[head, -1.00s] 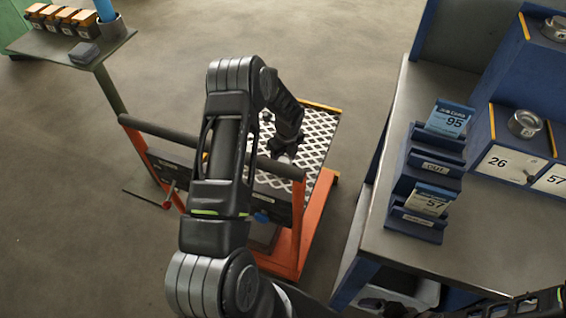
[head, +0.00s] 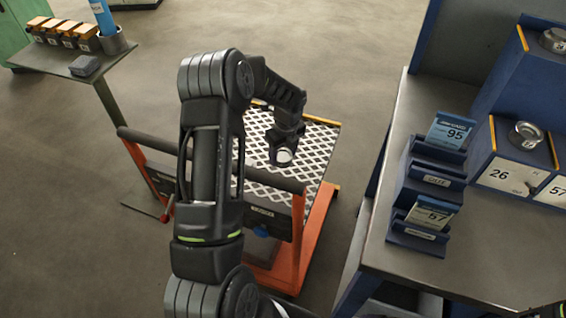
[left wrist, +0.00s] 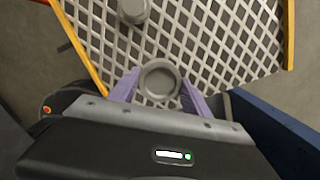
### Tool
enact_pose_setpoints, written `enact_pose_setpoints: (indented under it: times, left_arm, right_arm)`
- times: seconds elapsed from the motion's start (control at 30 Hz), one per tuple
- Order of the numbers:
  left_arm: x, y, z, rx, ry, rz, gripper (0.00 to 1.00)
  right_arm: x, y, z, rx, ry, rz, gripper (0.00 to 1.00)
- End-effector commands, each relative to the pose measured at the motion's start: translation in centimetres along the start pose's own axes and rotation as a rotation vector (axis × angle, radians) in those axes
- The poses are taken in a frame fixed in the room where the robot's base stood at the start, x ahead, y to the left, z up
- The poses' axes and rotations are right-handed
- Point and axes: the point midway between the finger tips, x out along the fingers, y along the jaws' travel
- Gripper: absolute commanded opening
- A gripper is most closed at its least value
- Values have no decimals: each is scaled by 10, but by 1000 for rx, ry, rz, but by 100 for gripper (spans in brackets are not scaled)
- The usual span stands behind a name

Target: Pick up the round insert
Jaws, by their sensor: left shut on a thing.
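The round insert (left wrist: 160,80) is a grey ring-shaped piece with a hollow middle. In the left wrist view it sits between the two purple fingers of my left gripper (left wrist: 158,92), which is shut on it. In the head view my left gripper (head: 285,150) points down over the white mesh top of the orange cart (head: 318,150), with the pale insert (head: 284,156) at its tip. I cannot tell whether the insert still touches the mesh. My right gripper is not in view.
Another grey round piece (left wrist: 132,10) lies on the mesh in the left wrist view. A workbench (head: 490,255) with blue card holders (head: 425,185) and drawers stands at the right. A small table (head: 60,55) stands at the far left. Open floor lies between.

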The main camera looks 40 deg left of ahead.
Motion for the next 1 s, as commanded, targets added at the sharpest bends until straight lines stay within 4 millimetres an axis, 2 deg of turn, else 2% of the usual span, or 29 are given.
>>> enact_pose_setpoints:
  times: [0.13, 0.77, 1.0]
  left_arm:
    - [-7, 0, 1, 0, -1, -1, 0]
    - [-7, -1, 0, -4, -1, -1, 0]
    - [-8, -8, -16, -116, 0, 13, 0]
  right_arm:
    - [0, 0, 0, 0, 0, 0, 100]
    - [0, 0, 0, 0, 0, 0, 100]
    - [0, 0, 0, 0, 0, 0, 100]
